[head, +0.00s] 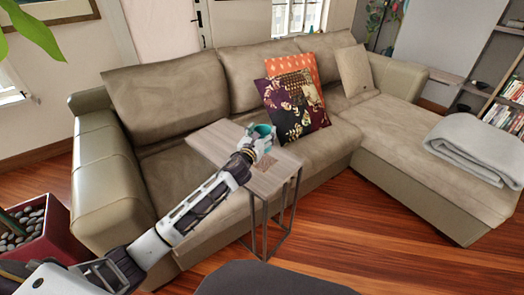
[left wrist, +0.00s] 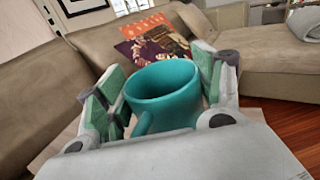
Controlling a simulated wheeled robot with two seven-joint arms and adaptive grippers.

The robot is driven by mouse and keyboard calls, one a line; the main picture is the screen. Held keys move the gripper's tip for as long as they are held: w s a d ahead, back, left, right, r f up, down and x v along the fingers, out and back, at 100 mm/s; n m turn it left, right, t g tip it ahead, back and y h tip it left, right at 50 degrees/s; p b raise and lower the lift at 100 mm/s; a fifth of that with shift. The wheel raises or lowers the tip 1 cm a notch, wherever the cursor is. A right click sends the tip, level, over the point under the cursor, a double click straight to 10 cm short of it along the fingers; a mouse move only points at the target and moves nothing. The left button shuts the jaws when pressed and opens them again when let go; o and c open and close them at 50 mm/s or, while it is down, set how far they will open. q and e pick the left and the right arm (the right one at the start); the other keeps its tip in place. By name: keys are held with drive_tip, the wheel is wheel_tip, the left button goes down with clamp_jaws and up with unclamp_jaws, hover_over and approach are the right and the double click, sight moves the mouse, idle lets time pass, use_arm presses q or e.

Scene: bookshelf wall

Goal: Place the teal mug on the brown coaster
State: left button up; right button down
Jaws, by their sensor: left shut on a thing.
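The teal mug (head: 262,130) is upright in my left gripper (head: 260,146), over the small wooden side table (head: 214,140). In the left wrist view the mug (left wrist: 165,88) fills the middle, with its handle toward the camera, and the gripper's green-padded fingers (left wrist: 162,92) are shut on its two sides. I cannot tell whether the mug touches the tabletop. The brown coaster (head: 269,167) lies on the table, just in front of and slightly right of the gripper in the head view. My right gripper is not in view.
A beige sectional sofa (head: 175,101) surrounds the table at the back and right. Patterned cushions (head: 296,104) lean on it, and a grey blanket (head: 478,146) lies on its right part. A red planter with stones (head: 35,228) stands at the lower left. Wooden floor is open at the lower right.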

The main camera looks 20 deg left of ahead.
use_arm(q)
wheel_tip(320, 180, down, 2)
drive_tip(key=shift+f+b, duration=0.1)
drive_tip(key=shift+b, duration=0.25)
drive_tip(key=shift+f, duration=0.25)
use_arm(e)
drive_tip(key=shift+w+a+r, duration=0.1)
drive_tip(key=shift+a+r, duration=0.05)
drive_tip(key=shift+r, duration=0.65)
